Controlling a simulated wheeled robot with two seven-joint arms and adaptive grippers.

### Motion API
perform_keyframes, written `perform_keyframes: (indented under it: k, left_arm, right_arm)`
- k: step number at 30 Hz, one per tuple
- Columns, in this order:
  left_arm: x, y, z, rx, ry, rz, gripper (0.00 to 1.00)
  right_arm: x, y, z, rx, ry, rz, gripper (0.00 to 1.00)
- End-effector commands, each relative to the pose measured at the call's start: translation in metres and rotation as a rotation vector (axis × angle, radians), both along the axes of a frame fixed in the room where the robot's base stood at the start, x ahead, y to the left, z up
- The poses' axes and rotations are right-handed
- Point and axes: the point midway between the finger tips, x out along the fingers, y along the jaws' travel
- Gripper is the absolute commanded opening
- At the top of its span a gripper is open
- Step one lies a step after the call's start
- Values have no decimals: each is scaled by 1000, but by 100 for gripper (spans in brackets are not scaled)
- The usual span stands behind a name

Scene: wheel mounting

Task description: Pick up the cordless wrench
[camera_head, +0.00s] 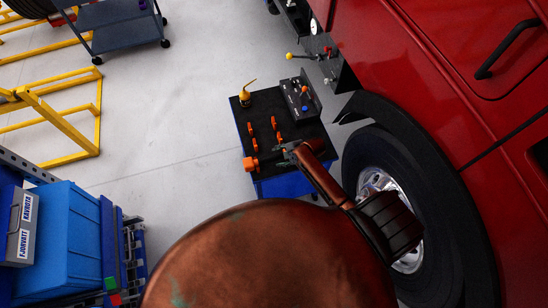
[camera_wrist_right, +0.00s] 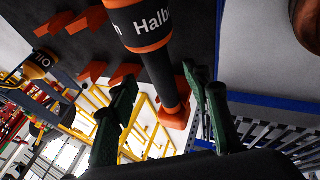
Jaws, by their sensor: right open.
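The cordless wrench (camera_wrist_right: 145,25) is a black and orange tool marked "Halb", with a dark shaft running down to an orange end. In the head view its orange end (camera_head: 250,164) shows at the front left of the black-topped cart (camera_head: 241,119). My right gripper (camera_head: 287,151) is over the cart's front edge, close to the wrench. In the right wrist view its green fingers (camera_wrist_right: 160,80) are apart, with the wrench's shaft between them in the picture. I cannot tell whether they touch it. My left gripper is not in view.
Orange holders (camera_head: 277,130), a yellow oil can (camera_head: 245,96) and a control box (camera_head: 300,97) are on the cart. A red truck with a large wheel (camera_head: 375,184) stands close on the right. Blue crates (camera_head: 65,235) are at lower left. The floor left of the cart is clear.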

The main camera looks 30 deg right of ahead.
Motion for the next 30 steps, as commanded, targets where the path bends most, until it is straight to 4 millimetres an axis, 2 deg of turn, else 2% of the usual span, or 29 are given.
perform_keyframes:
  k: [7, 17, 30]
  left_arm:
    - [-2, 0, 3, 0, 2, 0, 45]
    - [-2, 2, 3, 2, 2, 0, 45]
    - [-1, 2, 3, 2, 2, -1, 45]
  right_arm:
    - [16, 9, -26, 2, 0, -1, 45]
    - [18, 10, -30, 0, 0, 0, 44]
    - [18, 9, -30, 0, 1, -1, 14]
